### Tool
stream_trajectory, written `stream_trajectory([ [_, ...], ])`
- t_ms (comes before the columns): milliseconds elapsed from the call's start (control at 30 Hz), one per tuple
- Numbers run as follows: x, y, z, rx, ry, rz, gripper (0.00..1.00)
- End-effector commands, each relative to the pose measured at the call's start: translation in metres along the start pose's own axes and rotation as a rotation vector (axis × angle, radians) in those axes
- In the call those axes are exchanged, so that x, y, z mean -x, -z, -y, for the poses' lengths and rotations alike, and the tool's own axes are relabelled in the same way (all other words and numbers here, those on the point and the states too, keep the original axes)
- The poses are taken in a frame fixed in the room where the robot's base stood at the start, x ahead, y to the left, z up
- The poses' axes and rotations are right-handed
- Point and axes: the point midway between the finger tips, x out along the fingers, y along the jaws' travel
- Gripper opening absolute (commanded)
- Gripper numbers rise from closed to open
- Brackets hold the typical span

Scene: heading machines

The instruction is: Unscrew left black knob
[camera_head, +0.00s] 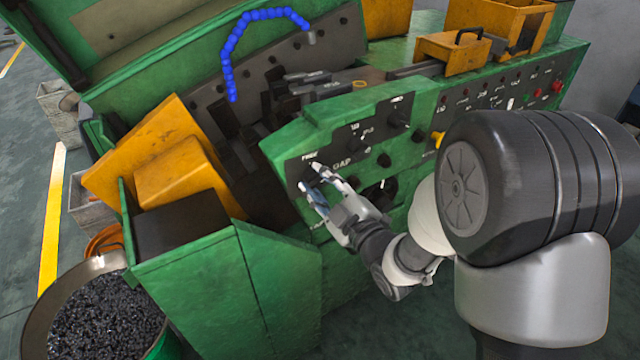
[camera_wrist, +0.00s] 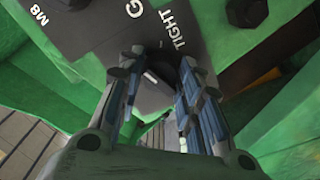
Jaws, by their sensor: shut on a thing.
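My gripper (camera_head: 310,177) reaches the left end of the green machine's dark control panel (camera_head: 330,149). Its two fingers are closed around the left black knob. In the wrist view my gripper (camera_wrist: 160,62) has one finger on each side of the dark knob (camera_wrist: 161,67), below the word "TIGHT". The fingers hide most of the knob, so its turn angle and how far it is screwed in cannot be told.
Another black knob (camera_head: 399,118) sits further right on the panel, with a small black knob (camera_head: 384,160) below it. A yellow knob (camera_head: 438,139) is near my arm. An orange cover (camera_head: 175,165) and a bin of dark parts (camera_head: 110,315) are at left.

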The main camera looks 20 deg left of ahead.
Motion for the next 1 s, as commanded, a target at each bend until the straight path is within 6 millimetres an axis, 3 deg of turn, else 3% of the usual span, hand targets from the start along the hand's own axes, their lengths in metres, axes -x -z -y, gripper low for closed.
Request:
stream_trajectory([
  [1000, 0.0003, 0.0002, -0.0008, 0.945, 0.003, 0.000, 0.09],
])
